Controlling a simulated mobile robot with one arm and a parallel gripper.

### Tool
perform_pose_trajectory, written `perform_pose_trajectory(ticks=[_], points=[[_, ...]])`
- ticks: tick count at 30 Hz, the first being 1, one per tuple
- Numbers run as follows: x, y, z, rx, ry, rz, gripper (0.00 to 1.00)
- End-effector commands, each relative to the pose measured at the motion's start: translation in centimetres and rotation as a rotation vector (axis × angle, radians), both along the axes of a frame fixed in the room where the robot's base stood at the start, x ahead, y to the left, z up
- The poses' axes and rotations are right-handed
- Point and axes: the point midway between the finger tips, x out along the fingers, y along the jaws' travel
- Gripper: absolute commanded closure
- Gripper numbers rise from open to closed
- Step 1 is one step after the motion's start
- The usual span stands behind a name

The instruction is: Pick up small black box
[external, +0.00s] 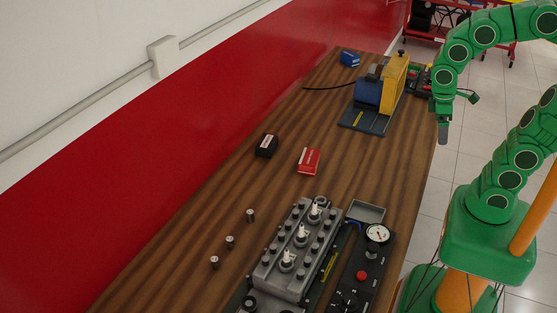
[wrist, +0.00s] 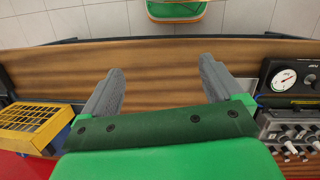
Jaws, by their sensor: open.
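The small black box (external: 267,145) lies on the wooden table near its wall side, left of a red box, in the external view. It has a pale and reddish label on its side. It does not show in the wrist view. My gripper (external: 443,134) is at the table's right edge in the external view, well to the right of the black box and apart from it. In the wrist view my gripper (wrist: 160,85) has its two grey fingers wide apart with nothing between them, over bare wood near the table edge.
A red box (external: 308,161) lies beside the black box. A blue and yellow machine (external: 380,92) and a blue box (external: 349,58) stand at the far end. An engine block (external: 292,252), a gauge panel (external: 362,272) and small metal cylinders (external: 230,241) are nearer.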

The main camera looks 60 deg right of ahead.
Motion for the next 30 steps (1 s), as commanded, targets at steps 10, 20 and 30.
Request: perform_pose_trajectory(ticks=[10, 20, 30], points=[[7.6, -2.2, 1.1, -0.098, 0.046, 0.18, 0.06], [14.8, -3.6, 1.3, -0.191, 0.104, 0.347, 0.06], [22.4, -4.1, 0.9, -0.285, 0.167, 0.517, 0.06]])
